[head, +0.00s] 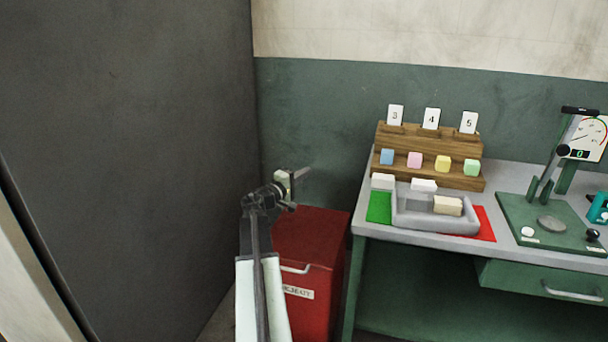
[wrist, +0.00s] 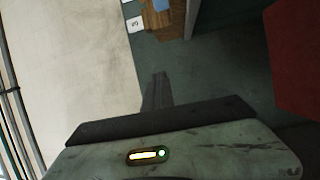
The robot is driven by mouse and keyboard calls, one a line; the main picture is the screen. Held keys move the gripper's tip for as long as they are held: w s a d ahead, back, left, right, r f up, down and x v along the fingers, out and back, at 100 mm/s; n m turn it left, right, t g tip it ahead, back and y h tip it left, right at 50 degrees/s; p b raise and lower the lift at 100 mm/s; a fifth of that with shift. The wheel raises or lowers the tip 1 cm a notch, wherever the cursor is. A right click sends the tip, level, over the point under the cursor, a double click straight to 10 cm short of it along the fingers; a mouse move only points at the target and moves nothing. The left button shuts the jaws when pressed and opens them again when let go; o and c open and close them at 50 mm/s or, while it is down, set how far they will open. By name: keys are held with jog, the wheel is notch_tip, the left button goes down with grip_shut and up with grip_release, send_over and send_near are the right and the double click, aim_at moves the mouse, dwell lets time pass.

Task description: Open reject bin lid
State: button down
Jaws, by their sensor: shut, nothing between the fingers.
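The red reject bin (head: 325,262) stands on the floor left of the workbench, with its flat lid (head: 312,228) down. A pale handle (head: 297,270) is at the lid's front edge, and a white label sits below it, its left part hidden by my arm. My gripper (head: 306,172) is raised above the bin's back part, pointing right, apart from the lid. In the wrist view my gripper (wrist: 158,78) shows its dark fingers together and empty. A red surface, likely the bin (wrist: 296,55), is at the right of that view.
The workbench (head: 375,233) to the right holds a wooden rack (head: 430,140) with foam blocks, a grey tray (head: 405,215) and a press (head: 565,205). A large dark panel (head: 130,130) fills the left. The air above the bin is clear except for my arm.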

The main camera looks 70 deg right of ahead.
dwell(0.3)
jog(key=c, duration=1.7)
grip_release()
jog(key=shift+a, duration=0.15)
jog(key=v, duration=0.7)
jog(key=shift+w+a+b, duration=0.15)
jog(key=shift+a+b, duration=0.15)
